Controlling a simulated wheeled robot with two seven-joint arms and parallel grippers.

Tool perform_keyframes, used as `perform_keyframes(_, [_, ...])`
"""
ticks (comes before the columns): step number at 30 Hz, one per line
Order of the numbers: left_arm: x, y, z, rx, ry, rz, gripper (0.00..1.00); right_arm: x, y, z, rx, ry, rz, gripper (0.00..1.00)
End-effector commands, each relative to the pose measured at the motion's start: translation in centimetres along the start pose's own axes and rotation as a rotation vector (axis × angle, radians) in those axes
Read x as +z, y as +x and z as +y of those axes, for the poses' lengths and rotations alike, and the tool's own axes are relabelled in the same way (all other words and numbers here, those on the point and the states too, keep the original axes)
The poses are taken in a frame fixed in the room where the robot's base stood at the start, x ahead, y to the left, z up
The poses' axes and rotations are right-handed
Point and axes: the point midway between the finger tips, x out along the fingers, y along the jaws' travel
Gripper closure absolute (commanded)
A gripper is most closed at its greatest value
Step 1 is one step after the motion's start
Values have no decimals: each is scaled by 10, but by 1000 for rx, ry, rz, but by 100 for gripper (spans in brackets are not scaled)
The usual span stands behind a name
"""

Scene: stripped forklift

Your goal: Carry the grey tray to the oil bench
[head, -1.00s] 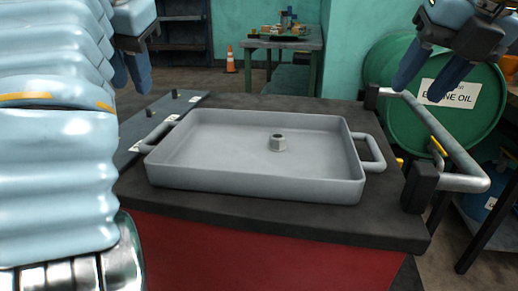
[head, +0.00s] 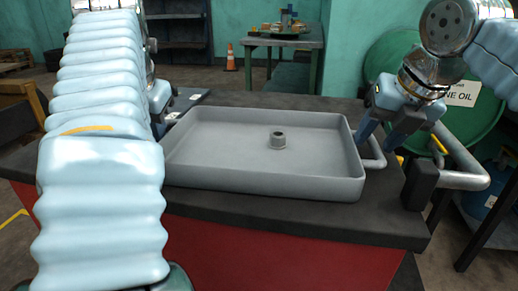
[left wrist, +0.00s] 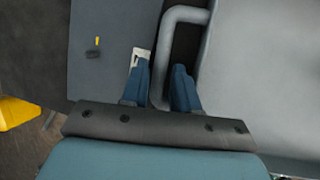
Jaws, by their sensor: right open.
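My right gripper (head: 377,142) is open, pointing down at the tray's right handle (head: 376,160). I cannot tell whether it touches the handle. In the head view my left arm hides the tray's left handle and my left gripper. In the left wrist view my left gripper (left wrist: 160,82) is open, its two fingers on either side of the left handle (left wrist: 163,50). The tray's grey floor (left wrist: 265,70) fills the right side there.
A green drum (head: 476,120) with an oil label stands behind the right gripper. The cart's metal push bar (head: 455,150) is close on the right. A bench (head: 262,41) with items on it stands at the back, near an orange cone (head: 230,60).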

Motion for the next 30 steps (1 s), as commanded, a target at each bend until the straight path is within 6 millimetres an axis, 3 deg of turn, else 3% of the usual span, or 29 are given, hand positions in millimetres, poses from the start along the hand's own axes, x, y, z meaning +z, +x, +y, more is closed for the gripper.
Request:
perform_keyframes(12, [0, 8, 0, 0, -1, 0, 71, 0, 8, 0, 1, 0, 0, 54])
perform_keyframes(13, [0, 8, 0, 0, -1, 0, 72, 0, 8, 0, 1, 0, 0, 55])
perform_keyframes(18, [0, 8, 0, 0, -1, 0, 98, 0, 8, 0, 0, 0, 0, 82])
perform_keyframes(22, [0, 8, 0, 0, -1, 0, 100, 0, 8, 0, 1, 0, 0, 100])
perform_keyframes(30, [0, 8, 0, 0, -1, 0, 100, 0, 8, 0, 1, 0, 0, 100])
